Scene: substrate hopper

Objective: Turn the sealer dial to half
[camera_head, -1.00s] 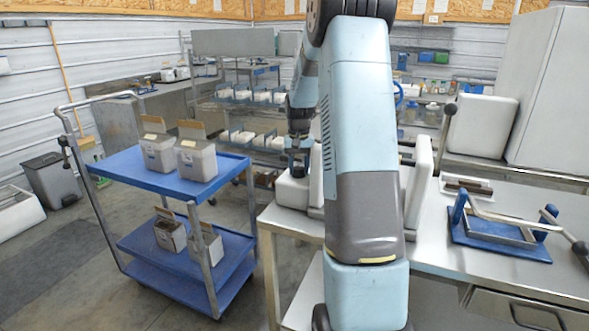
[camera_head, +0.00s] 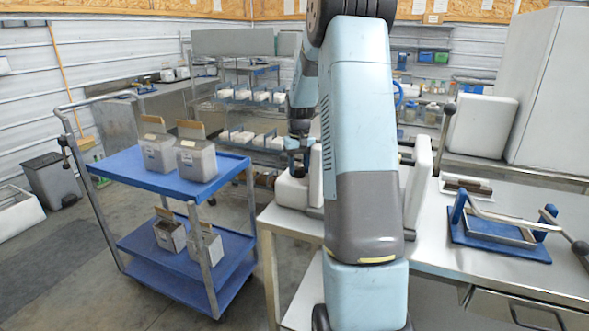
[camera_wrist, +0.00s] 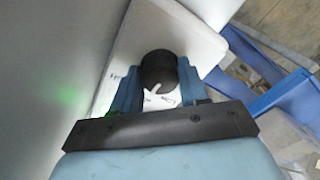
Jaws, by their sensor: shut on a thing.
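The sealer dial (camera_wrist: 158,70) is a round black knob with a pale pointer mark, on a white sealer housing (camera_wrist: 185,28) in the wrist view. The pointer is toward the lower part of the knob, slightly left. Small printed labels sit around it, too blurred to read. My gripper (camera_wrist: 156,82) has its blue fingers on both sides of the dial, shut on it. In the head view the white sealer (camera_head: 292,190) stands at the left end of the bench, and my gripper (camera_head: 297,160) is at its top. My arm hides part of the sealer, and the dial cannot be made out there.
A blue cart (camera_head: 140,168) with several grey boxes stands left of the sealer. The steel bench (camera_head: 450,235) extends right, holding a blue-based press frame (camera_head: 495,248). A tall white cabinet (camera_head: 548,90) stands at the back right.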

